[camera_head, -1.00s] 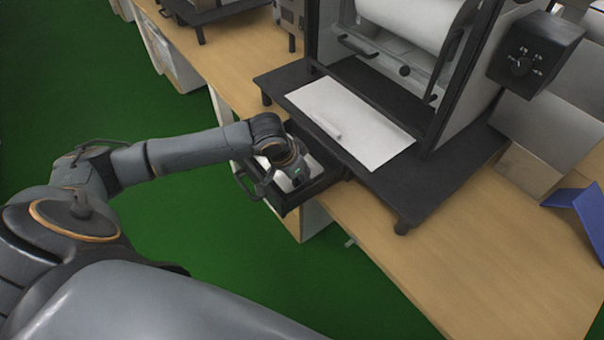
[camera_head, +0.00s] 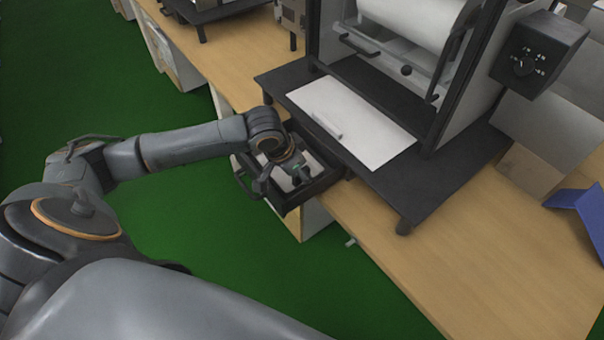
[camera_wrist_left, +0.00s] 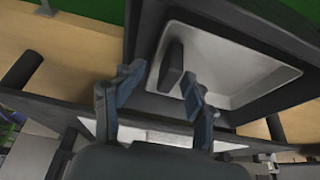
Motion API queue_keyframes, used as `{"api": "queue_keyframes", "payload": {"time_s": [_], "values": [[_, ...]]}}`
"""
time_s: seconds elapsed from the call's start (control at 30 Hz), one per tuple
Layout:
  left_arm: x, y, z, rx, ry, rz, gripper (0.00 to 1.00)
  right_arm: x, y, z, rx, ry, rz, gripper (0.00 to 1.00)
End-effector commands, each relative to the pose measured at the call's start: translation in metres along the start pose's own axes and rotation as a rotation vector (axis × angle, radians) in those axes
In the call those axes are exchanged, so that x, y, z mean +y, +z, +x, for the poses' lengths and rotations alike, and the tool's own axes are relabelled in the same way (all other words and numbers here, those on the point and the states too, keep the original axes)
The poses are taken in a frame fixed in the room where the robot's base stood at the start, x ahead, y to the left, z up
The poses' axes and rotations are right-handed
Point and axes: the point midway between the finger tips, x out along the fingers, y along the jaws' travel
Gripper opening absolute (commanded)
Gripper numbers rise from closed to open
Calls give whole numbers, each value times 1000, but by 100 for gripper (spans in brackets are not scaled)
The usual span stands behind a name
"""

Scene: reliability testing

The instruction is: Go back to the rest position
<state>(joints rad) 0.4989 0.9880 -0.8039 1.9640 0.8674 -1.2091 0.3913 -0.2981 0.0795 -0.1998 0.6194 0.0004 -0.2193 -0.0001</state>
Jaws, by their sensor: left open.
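My left gripper (camera_head: 282,180) is over the pulled-out black drawer (camera_head: 318,187) under the machine's black platform. In the left wrist view my left gripper (camera_wrist_left: 161,76) is open, its two fingers apart with nothing between them. Beyond the fingers is a white tray (camera_wrist_left: 235,68) with a dark upright block (camera_wrist_left: 171,66) in it. I cannot tell the exact gap between the fingers and the block. My right gripper is not in view.
The black platform (camera_head: 440,185) carries a large machine (camera_head: 470,110) and a white sheet (camera_head: 352,122). The wooden table (camera_head: 490,270) is clear at front right. A cardboard box (camera_head: 530,170) and a blue object (camera_head: 580,212) are at right. Green floor (camera_head: 190,230) is open at left.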

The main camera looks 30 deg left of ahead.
Motion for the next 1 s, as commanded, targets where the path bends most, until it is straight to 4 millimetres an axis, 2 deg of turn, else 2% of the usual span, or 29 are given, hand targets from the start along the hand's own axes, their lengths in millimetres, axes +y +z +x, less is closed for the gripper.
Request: {"api": "queue_keyframes", "payload": {"time_s": [0.1,0.3,0.5,0.67,0.8,0.87,0.97,1.0], "values": [[-2,0,-27,3,-4,2,56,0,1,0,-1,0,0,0],[-4,0,-68,2,-10,1,56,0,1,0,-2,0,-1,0],[-5,0,-92,0,-9,-2,56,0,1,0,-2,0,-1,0],[-5,0,-98,-1,-9,-2,56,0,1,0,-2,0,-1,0],[0,1,-94,0,-3,6,56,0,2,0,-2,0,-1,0],[10,3,-88,2,9,25,56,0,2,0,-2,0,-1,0],[38,9,-71,18,40,73,56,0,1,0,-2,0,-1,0],[53,12,-64,29,55,93,56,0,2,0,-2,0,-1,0]]}}
